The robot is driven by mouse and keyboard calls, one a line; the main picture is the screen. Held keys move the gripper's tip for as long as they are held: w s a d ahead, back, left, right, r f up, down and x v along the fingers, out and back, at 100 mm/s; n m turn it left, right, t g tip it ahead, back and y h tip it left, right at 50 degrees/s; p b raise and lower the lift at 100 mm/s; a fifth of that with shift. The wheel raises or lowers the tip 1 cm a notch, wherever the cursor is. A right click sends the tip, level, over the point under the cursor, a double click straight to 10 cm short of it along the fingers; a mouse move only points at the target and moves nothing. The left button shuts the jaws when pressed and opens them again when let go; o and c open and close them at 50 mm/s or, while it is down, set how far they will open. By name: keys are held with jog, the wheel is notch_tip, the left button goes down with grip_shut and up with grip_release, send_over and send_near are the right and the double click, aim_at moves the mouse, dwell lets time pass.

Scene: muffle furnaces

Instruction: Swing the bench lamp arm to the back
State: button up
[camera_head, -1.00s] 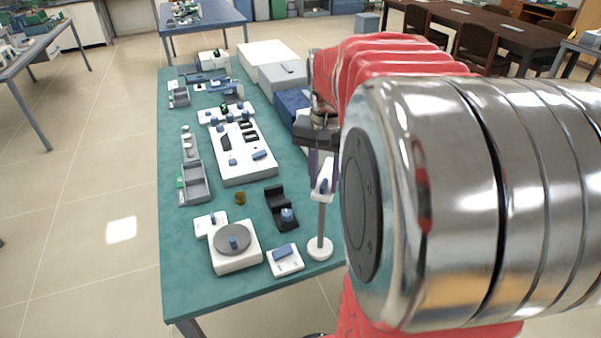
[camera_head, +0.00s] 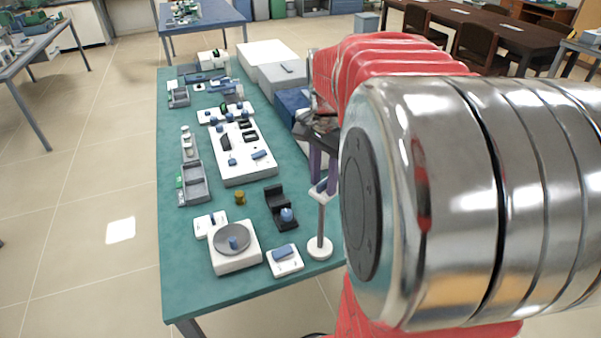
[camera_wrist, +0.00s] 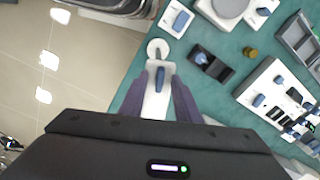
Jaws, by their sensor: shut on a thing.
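The bench lamp (camera_head: 320,222) stands at the table's near right corner, with a round white base, a grey post and a white arm on top. A blue handle (camera_wrist: 160,79) sits on the white lamp arm (camera_wrist: 155,103), seen from above in the wrist view. My gripper (camera_wrist: 160,76) has its purple fingers on both sides of the lamp arm and is shut on it around the handle. In the head view, my gripper (camera_head: 324,176) reaches down to the lamp's top. My red and chrome arm hides what lies right of the lamp.
The green table (camera_head: 190,280) also holds a balance (camera_head: 235,262), a small white switch box (camera_head: 285,266), a black holder (camera_head: 274,200) and a white panel (camera_head: 247,172) with blue knobs. Grey boxes (camera_head: 283,75) stand at the back right. The table's near left part is bare.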

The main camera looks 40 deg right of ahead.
jog(key=shift+o, duration=0.4)
jog(key=shift+s+f+m, duration=0.15)
jog(key=shift+f+m, duration=0.55)
jog(key=shift+f, duration=0.05)
jog(key=shift+s+f+m, duration=0.1)
jog(key=shift+f+m, duration=0.6)
jog(key=o, duration=0.5)
jog(key=shift+c, duration=0.4)
jog(key=shift+r, duration=0.15)
jog(key=shift+c, duration=0.3)
jog(key=shift+w+r, duration=0.15)
jog(key=shift+r, duration=0.2)
jog(key=shift+c, duration=0.3)
jog(key=o, duration=0.3)
jog(key=shift+w+r+g, duration=0.3)
jog(key=shift+w, duration=0.15)
jog(key=shift+s+d+r, duration=0.1)
jog(key=shift+s+r, duration=0.15)
jog(key=shift+r, duration=0.1)
jog(key=shift+c, duration=1.4)
jog(key=shift+r, duration=0.55)
jog(key=shift+c, duration=0.7)
jog(key=shift+s+r, duration=0.1)
jog(key=shift+r, duration=1.8)
